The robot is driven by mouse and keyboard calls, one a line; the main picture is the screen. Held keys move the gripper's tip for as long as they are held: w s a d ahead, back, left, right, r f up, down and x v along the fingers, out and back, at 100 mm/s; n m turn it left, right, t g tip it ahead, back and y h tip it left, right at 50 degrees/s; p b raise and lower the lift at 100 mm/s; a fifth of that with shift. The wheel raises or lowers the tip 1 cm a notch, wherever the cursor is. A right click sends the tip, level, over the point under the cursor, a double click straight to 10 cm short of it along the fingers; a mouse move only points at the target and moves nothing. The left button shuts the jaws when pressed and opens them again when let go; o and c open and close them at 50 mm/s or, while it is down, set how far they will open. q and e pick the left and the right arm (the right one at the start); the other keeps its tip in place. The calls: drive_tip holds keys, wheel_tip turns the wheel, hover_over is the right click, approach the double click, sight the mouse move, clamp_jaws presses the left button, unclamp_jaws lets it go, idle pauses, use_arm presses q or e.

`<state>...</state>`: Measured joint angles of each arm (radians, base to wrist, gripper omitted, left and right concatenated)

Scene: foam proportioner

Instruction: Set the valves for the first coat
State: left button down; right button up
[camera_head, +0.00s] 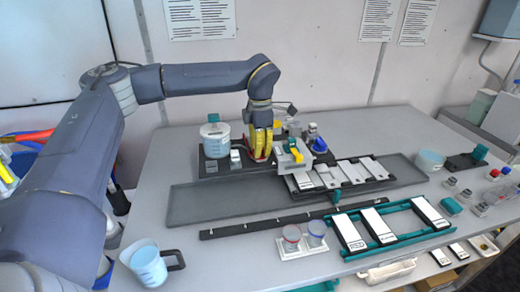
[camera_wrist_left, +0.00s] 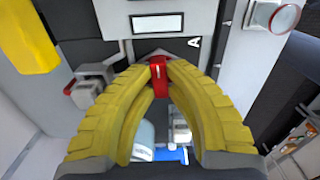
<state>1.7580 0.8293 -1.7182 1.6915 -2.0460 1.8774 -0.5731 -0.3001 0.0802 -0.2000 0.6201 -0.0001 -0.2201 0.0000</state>
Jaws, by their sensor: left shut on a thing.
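My left gripper (camera_head: 259,150) has yellow ribbed fingers and is at the proportioner at the back of the table. In the left wrist view its fingertips (camera_wrist_left: 158,66) close from both sides on a small upright red valve handle (camera_wrist_left: 158,75). Red parts also show low around the fingers in the head view. The grey-white proportioner body (camera_head: 310,155) stands to the right of the gripper, with a yellow valve handle (camera_head: 294,152) on its front. That yellow handle is probably the yellow block (camera_wrist_left: 30,38) in the left wrist view. The valve base is partly hidden by the fingers.
A lidded translucent tank (camera_head: 215,138) stands left of the gripper. A long dark tray (camera_head: 210,207) lies in front. A teal rack (camera_head: 385,244) holds white plates at front right. A handled jug (camera_head: 146,262) stands at front left.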

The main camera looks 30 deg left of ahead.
use_arm(q)
drive_tip(key=shift+m, duration=0.5)
drive_tip(key=c, duration=1.4)
unclamp_jaws()
wheel_tip(320, 180, up, 12)
